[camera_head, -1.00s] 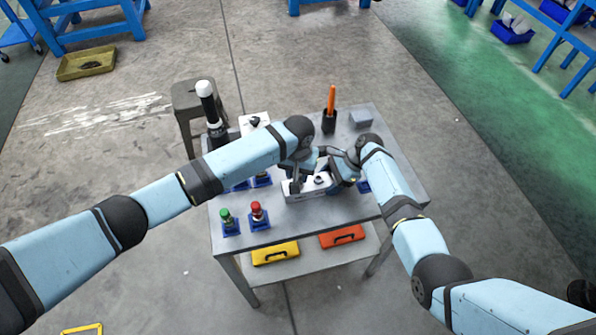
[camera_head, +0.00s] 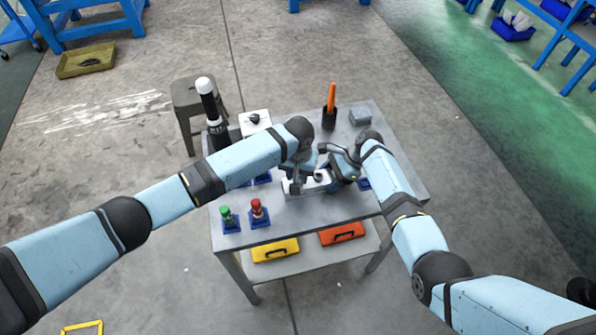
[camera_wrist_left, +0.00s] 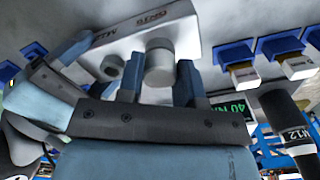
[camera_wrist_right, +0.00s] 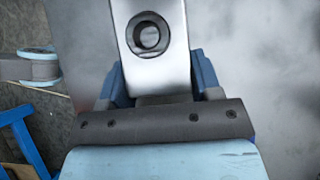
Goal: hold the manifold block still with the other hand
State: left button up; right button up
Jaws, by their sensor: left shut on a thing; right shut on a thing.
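The manifold block (camera_head: 293,188) is a pale metal block lying near the middle of the grey table (camera_head: 300,212), with both grippers at it. In the left wrist view the block (camera_wrist_left: 120,38) shows printed lettering and round fittings. My left gripper (camera_wrist_left: 158,72) is shut with its fingers on either side of a round grey fitting (camera_wrist_left: 158,62) on the block. In the right wrist view the block's end (camera_wrist_right: 170,70) has a round port. My right gripper (camera_wrist_right: 153,82) is shut on that end, one finger on each side. In the head view the arms partly hide the block.
Green-topped (camera_head: 228,215) and red-topped (camera_head: 257,209) parts stand in blue holders at front left. A tall black tool with a white top (camera_head: 206,95) stands at the left.

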pick_arm(q)
jog(key=m, duration=0.4)
jog(key=shift+m, duration=0.6)
jog(key=m, duration=0.3)
jog(key=shift+a+m, duration=0.1)
jog(key=shift+m, duration=1)
jog(key=m, duration=0.2)
jog(key=shift+m, duration=1.6)
